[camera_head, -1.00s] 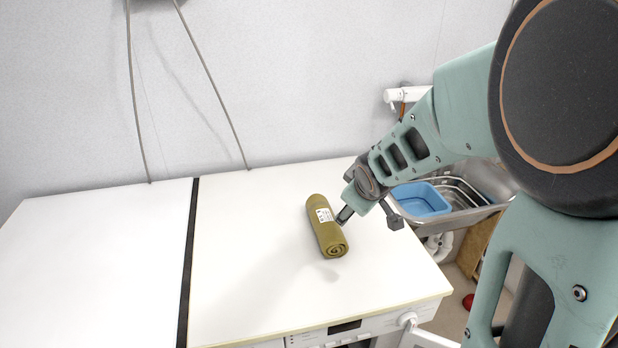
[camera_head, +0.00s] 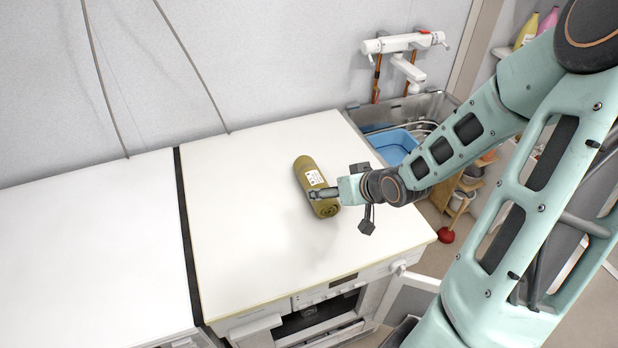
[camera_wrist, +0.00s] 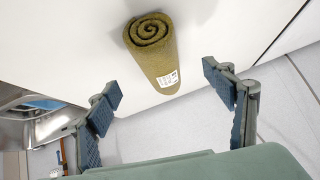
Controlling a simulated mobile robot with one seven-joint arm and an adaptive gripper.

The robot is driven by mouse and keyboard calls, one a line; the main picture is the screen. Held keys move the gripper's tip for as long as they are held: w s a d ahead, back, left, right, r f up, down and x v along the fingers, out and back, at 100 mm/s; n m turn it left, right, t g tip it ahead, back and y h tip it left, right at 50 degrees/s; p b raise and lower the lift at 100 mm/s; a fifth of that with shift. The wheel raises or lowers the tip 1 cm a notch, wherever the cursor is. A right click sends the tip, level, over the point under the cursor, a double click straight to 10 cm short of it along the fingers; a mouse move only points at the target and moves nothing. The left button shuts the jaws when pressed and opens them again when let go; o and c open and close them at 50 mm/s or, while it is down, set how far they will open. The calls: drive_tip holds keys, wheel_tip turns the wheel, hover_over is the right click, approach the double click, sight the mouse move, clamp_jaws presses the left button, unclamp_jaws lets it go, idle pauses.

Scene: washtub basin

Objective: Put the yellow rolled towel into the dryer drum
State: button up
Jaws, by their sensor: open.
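The yellow rolled towel (camera_head: 307,171), an olive-yellow roll with a white label, lies on the white top of the right machine. My gripper (camera_head: 320,194) is open at the towel's near right side in the head view, and a finger overlaps part of the roll.
A metal sink with a blue basin (camera_head: 392,145) and a white tap (camera_head: 405,45) stands to the right behind my arm. A red plunger (camera_head: 446,235) is on the floor. The white top (camera_head: 245,225) left of the towel is clear.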

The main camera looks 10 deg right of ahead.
sight(317, 187)
drive_tip(key=shift+w+a+r+m, duration=0.15)
drive_tip(key=shift+a+r+m, duration=0.1)
drive_tip(key=shift+a+m, duration=0.05)
drive_tip(key=b+x, duration=0.2)
drive_tip(key=x, duration=0.3)
drive_tip(key=shift+w+d+x, duration=0.1)
drive_tip(key=shift+x, duration=1.3)
drive_tip(key=shift+w+d+x, duration=0.15)
drive_tip(key=shift+x, duration=1.3)
drive_tip(key=shift+r, duration=0.15)
drive_tip(key=shift+c, duration=0.4)
drive_tip(key=c, duration=1.4)
drive_tip(key=shift+r, duration=0.15)
